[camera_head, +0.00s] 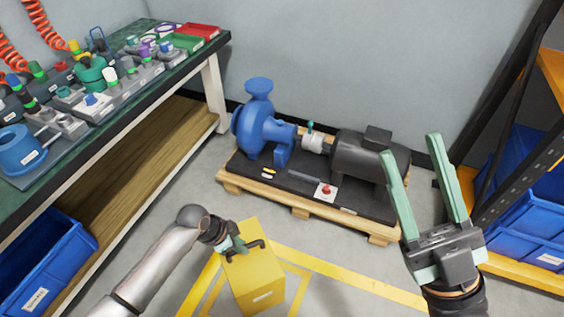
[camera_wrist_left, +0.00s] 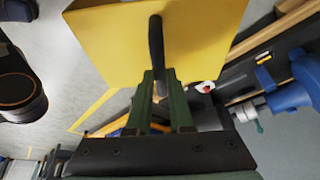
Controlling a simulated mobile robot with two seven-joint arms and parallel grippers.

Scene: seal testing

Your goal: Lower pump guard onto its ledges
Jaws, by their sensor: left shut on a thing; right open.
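The yellow pump guard (camera_head: 257,278) is a box with a label and a dark handle on top. My left gripper (camera_head: 247,247) is shut on that handle. The guard hangs over the floor, in front of the pump skid. In the left wrist view the guard (camera_wrist_left: 190,50) fills the top, and the dark handle (camera_wrist_left: 156,45) runs down between the fingers (camera_wrist_left: 160,90). The blue pump (camera_head: 260,130) and dark motor (camera_head: 365,157) stand on the skid, with the coupling (camera_head: 314,143) exposed between them. The ledges cannot be made out. My right gripper (camera_head: 412,160) is open and empty at the right.
The skid sits on a wooden pallet (camera_head: 300,207). A red button (camera_head: 326,190) and small yellow pieces lie on its front. A cluttered workbench (camera_head: 213,55) stands left, blue bins (camera_head: 525,215) on a rack right. Yellow lines (camera_head: 350,276) mark the floor.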

